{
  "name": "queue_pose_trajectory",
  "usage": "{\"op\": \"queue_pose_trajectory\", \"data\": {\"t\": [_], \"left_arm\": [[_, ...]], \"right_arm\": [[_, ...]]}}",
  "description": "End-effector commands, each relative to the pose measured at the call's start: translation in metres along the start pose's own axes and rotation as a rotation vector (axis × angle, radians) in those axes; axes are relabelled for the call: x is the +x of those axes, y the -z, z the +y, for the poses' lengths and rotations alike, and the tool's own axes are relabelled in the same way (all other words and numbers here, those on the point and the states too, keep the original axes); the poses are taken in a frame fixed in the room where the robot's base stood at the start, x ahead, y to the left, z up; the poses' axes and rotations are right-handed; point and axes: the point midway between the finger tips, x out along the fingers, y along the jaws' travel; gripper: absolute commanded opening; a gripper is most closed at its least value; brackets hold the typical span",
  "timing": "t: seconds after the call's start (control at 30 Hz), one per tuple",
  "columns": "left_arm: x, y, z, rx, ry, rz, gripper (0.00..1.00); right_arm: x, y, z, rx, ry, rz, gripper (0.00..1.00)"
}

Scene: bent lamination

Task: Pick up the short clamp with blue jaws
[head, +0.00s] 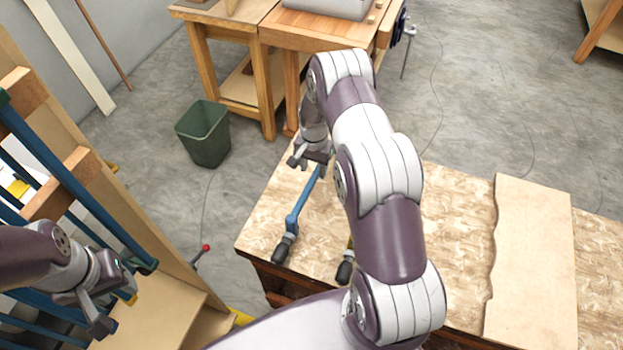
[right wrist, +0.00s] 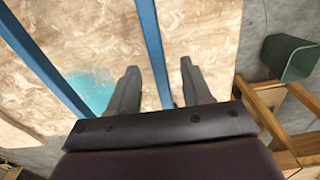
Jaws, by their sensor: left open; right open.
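A clamp with a blue bar (head: 303,203) and dark handle lies on the wood-chip-patterned bench top. A second clamp's dark handle (head: 345,270) shows to its right, with a bit of yellow; my right arm hides the rest. I cannot tell the jaw colours. My right gripper (head: 309,158) is open at the far end of the first clamp. In the right wrist view, a blue bar (right wrist: 150,40) runs between its two fingers; contact is unclear. Another blue bar (right wrist: 42,62) lies further left. My left gripper (head: 108,298) is open and empty, beside the rack at left.
A wooden rack (head: 85,165) with blue bars stands at the left. A pale board (head: 532,265) lies on the right of the bench (head: 455,200). A green bin (head: 203,133) and a wooden table (head: 310,30) stand beyond. A teal patch (right wrist: 90,92) marks the surface.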

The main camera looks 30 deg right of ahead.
Motion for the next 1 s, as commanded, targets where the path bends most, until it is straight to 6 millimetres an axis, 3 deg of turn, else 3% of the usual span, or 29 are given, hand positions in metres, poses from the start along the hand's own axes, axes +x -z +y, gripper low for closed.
{"op": "queue_pose_trajectory", "data": {"t": [0.13, 0.3, 0.5, 0.63, 0.67, 1.0], "left_arm": [[-0.025, 0.003, 0.0, 0.0, 0.0, 0.001, 0.43], [-0.027, 0.003, 0.0, 0.0, 0.0, 0.001, 0.43], [-0.026, 0.003, 0.0, 0.0, 0.0, 0.0, 0.43], [-0.026, 0.003, 0.0, 0.0, 0.0, 0.0, 0.43], [-0.026, 0.003, 0.0, 0.0, 0.0, 0.0, 0.43], [-0.024, 0.003, 0.0, 0.0, 0.0, 0.001, 0.43]], "right_arm": [[0.021, -0.004, 0.001, -0.001, -0.003, -0.004, 0.49], [0.046, -0.002, 0.0, -0.001, 0.0, 0.0, 0.49], [0.048, -0.002, 0.0, -0.001, 0.0, 0.0, 0.49], [0.048, -0.003, 0.0, -0.001, 0.0, 0.0, 0.07], [0.048, -0.003, 0.0, -0.001, 0.0, -0.001, 0.0], [0.044, -0.001, -0.001, -0.001, 0.001, 0.002, 0.0]]}}
